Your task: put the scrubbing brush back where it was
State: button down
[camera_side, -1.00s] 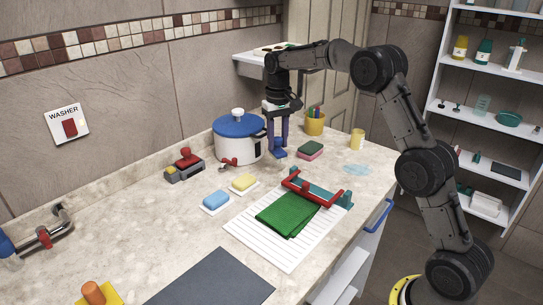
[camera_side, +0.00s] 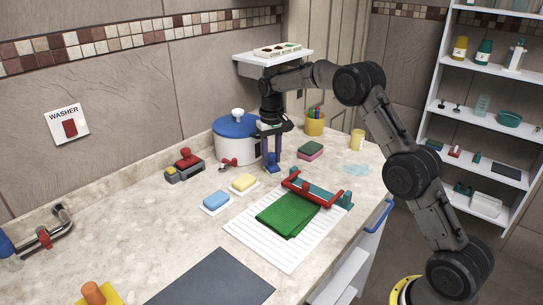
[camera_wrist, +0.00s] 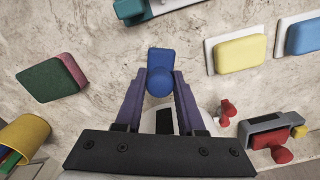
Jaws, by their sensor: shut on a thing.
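The blue scrubbing brush (camera_side: 272,168) is held upright in my gripper (camera_side: 271,150), with its flat head down, in front of the white pot. I cannot tell whether the head touches the counter. In the wrist view the brush (camera_wrist: 161,56) shows as a blue block with a round handle between the two purple fingers of my gripper (camera_wrist: 160,84). The fingers are shut on the handle.
The blue-lidded pot (camera_side: 236,144) stands close behind the brush. A green-and-pink sponge (camera_side: 311,150) lies to the right, a yellow soap (camera_side: 244,182) and a blue soap (camera_side: 215,200) to the front left. A red-handled rack piece (camera_side: 311,194) and a pale blue puddle (camera_side: 357,170) are nearby.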

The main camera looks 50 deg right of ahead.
aim_at(271, 154)
jog(key=c, duration=0.5)
grip_release()
notch_tip(271, 154, up, 11)
jog(key=s+a+r+n+t, duration=0.1)
jog(key=s+a+r, duration=0.4)
jog(key=s+r, duration=0.25)
jog(key=s+a+n+t, duration=0.15)
jog(key=s+a, duration=0.25)
jog(key=s, duration=0.7)
jog(key=s+a+n+t, duration=0.1)
jog(key=s+a+t, duration=0.15)
jog(key=s, duration=0.85)
jog(key=shift+n+t, duration=0.3)
jog(key=shift+n, duration=0.15)
jog(key=s+f, duration=0.2)
jog(key=s, duration=0.1)
jog(key=s+a+f, duration=0.1)
jog(key=s, duration=0.1)
jog(key=s+a+f, duration=0.1)
jog(key=s+f, duration=0.1)
jog(key=s, duration=0.1)
jog(key=shift+s+f, duration=0.3)
